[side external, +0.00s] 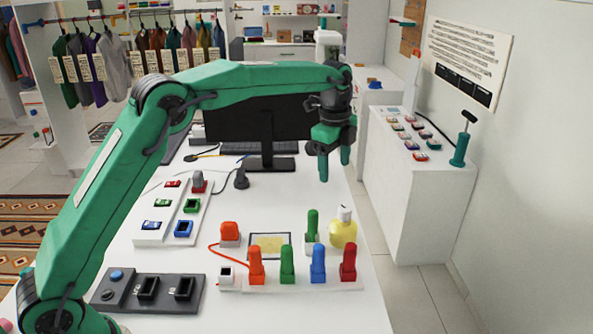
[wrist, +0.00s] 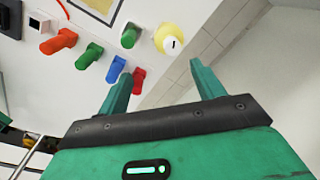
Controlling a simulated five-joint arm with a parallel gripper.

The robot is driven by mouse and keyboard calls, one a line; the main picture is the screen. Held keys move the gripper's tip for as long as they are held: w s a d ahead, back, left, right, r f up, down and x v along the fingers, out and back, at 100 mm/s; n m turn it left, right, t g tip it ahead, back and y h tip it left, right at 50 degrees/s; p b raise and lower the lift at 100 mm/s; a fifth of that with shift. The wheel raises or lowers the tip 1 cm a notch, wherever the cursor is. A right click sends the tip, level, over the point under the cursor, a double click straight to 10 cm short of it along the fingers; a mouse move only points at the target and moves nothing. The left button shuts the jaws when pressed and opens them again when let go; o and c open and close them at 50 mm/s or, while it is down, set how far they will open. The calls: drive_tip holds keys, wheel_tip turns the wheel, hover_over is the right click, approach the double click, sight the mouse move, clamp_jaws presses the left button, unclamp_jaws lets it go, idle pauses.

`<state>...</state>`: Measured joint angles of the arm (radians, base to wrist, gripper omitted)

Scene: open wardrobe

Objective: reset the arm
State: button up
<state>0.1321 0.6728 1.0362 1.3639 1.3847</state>
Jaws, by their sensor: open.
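My green arm reaches from the lower left across the white table (side external: 350,213) in the side external view. My gripper (side external: 334,168) is open and empty, with its fingers pointing down. It hangs in the air near the table's right side, in front of a black monitor (side external: 232,120). In the wrist view my gripper (wrist: 160,82) shows two spread green fingers with nothing between them.
An orange, a green, a blue (side external: 318,263) and a red (side external: 348,262) upright piece stand in a white rack. A yellow bottle (side external: 343,232) and another green piece (side external: 313,226) stand behind. A black box (side external: 148,291) lies at front left. A white cabinet (side external: 420,205) stands right.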

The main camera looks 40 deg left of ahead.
drive_tip(key=s+a+r+n+t, duration=0.1)
drive_tip(key=s+a+r+n, duration=0.3)
drive_tip(key=s, duration=0.5)
drive_tip(key=s+a+r+n+t, duration=0.1)
drive_tip(key=s+r+n, duration=0.45)
drive_tip(key=s, duration=0.35)
drive_tip(key=s+a+f+n+t, duration=0.1)
drive_tip(key=s+f+n, duration=0.2)
drive_tip(key=s, duration=0.6)
drive_tip(key=s+a+f+n+t, duration=0.1)
drive_tip(key=s+f+n, duration=0.2)
drive_tip(key=s, duration=0.6)
drive_tip(key=shift+a+f+n+t, duration=0.25)
drive_tip(key=shift+a+n+t, duration=0.15)
drive_tip(key=shift+n, duration=0.55)
